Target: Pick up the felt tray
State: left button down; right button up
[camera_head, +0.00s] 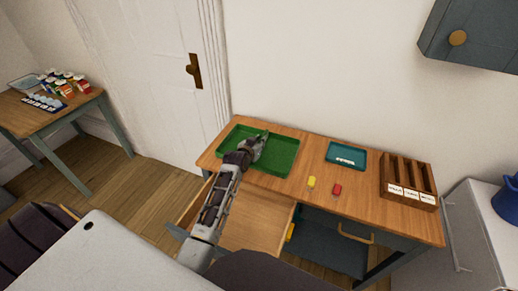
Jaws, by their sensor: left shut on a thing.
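The green felt tray (284,161) lies on the wooden top of the desk, at its left end near the back wall. My left arm reaches over the tray's near side. My left gripper (263,137) is at the tray's far rim and is shut on it. The tray looks flat on the desk; I cannot tell any gap beneath it. My arm and gripper hide part of its left and middle. My right gripper is not in view.
A drawer (257,217) stands open below the tray. A yellow block (311,182), a red block (337,189), a small teal tray (346,152) and a wooden sorter (409,178) stand to the right. A side table (87,98) with small goods is at far left.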

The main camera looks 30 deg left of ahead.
pick_arm(q)
jog(key=shift+r, duration=0.15)
notch_tip(320, 180, up, 10)
jog(key=shift+f+p, duration=0.1)
jog(key=shift+p, duration=0.2)
dwell(0.4)
